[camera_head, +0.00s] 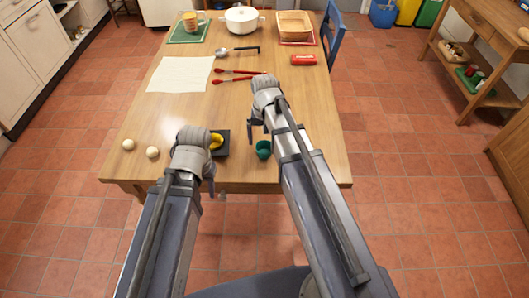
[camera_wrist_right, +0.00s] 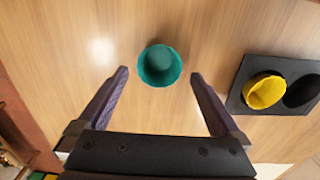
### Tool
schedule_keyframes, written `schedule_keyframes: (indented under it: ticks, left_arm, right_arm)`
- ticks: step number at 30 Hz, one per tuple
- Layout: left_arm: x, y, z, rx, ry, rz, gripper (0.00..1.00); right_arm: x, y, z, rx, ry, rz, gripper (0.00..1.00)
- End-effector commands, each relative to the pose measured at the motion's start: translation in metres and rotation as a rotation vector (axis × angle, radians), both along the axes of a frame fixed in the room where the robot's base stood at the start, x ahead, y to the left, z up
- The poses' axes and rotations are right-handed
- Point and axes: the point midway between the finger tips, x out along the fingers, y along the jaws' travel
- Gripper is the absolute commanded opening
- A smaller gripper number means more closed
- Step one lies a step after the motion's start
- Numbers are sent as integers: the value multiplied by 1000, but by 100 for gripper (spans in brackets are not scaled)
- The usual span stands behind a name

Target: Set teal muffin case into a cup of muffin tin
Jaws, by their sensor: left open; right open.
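The teal muffin case (camera_head: 263,149) stands on the wooden table near its front edge, just right of the muffin tin. In the right wrist view the teal case (camera_wrist_right: 160,66) lies beyond and between the fingertips of my open right gripper (camera_wrist_right: 159,75), not gripped. The dark muffin tin (camera_head: 223,150) holds a yellow case (camera_wrist_right: 265,91) in one cup; another cup beside it (camera_wrist_right: 303,91) looks empty. My right gripper (camera_head: 258,128) is above the table by the teal case.
Red tongs (camera_head: 240,75), a white cloth (camera_head: 180,74), a ladle (camera_head: 237,51) and a red object (camera_head: 303,59) lie farther back. A white pot (camera_head: 242,19) and a basket (camera_head: 294,27) stand at the far end.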

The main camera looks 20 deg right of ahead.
Motion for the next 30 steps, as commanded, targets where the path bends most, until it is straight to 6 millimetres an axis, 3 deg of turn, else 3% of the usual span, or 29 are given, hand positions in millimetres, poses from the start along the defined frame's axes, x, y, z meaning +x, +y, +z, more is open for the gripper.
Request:
schedule_keyframes:
  ticks: [12,21,30]
  left_arm:
    - [0,0,-49,0,0,0,50]
    - [0,0,-48,0,0,-1,50]
    - [0,0,-48,0,0,-1,50]
  right_arm:
    - [-1,-1,-49,0,0,0,100]
    - [-1,-1,-48,0,0,0,99]
    - [-1,-1,-48,0,0,0,65]
